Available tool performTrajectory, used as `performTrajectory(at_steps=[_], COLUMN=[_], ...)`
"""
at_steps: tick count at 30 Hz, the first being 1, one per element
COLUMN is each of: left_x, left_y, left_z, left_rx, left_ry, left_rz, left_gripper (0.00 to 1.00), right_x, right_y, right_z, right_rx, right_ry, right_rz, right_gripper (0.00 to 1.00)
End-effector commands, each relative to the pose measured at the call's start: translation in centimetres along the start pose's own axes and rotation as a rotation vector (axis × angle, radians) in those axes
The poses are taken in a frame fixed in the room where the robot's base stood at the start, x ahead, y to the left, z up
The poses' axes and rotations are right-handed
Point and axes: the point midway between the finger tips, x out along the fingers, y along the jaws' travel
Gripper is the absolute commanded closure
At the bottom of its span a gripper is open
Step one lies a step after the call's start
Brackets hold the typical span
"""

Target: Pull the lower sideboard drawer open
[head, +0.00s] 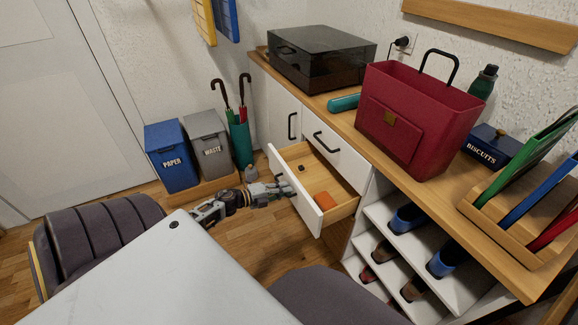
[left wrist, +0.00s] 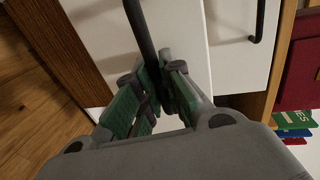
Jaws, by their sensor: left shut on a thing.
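The lower sideboard drawer (head: 296,193) stands pulled out, with its white front well clear of the cabinet and its wooden inside showing. In it lie an orange block (head: 325,201) and a small dark object (head: 301,167). My left gripper (head: 283,188) is at the drawer's front. In the left wrist view its green-padded fingers (left wrist: 164,82) are shut on the black bar handle (left wrist: 139,28) of the drawer. The handle is mostly hidden by the gripper in the head view. My right gripper is not in view.
The upper drawer (head: 335,150) above is closed. Paper and waste bins (head: 171,155) and an umbrella stand (head: 241,140) stand left of the sideboard. Shoe shelves (head: 385,255) lie right of the drawer.

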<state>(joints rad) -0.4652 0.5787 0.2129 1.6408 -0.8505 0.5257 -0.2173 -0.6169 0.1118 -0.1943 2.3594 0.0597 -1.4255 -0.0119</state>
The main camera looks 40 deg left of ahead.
Motion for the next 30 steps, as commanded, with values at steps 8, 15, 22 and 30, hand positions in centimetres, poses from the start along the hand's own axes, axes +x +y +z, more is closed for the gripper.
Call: performTrajectory(at_steps=[8, 15, 22, 30], left_x=[-4.3, -7.0, -7.7, -7.8], left_y=[0.8, 1.5, 1.7, 1.7], left_z=[-0.1, -0.1, -0.2, -0.2], left_rx=[-0.004, -0.003, 0.0, 0.0], left_ry=[0.001, 0.001, 0.003, 0.004], left_rz=[0.005, 0.003, 0.002, 0.002], left_gripper=[1.0, 1.0, 1.0, 1.0], right_x=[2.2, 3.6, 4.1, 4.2], right_y=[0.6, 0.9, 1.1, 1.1], right_z=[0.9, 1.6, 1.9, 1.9], right_rx=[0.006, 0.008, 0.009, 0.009], right_ry=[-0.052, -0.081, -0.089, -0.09], right_rz=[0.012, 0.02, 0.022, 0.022], right_gripper=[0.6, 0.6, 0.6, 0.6])
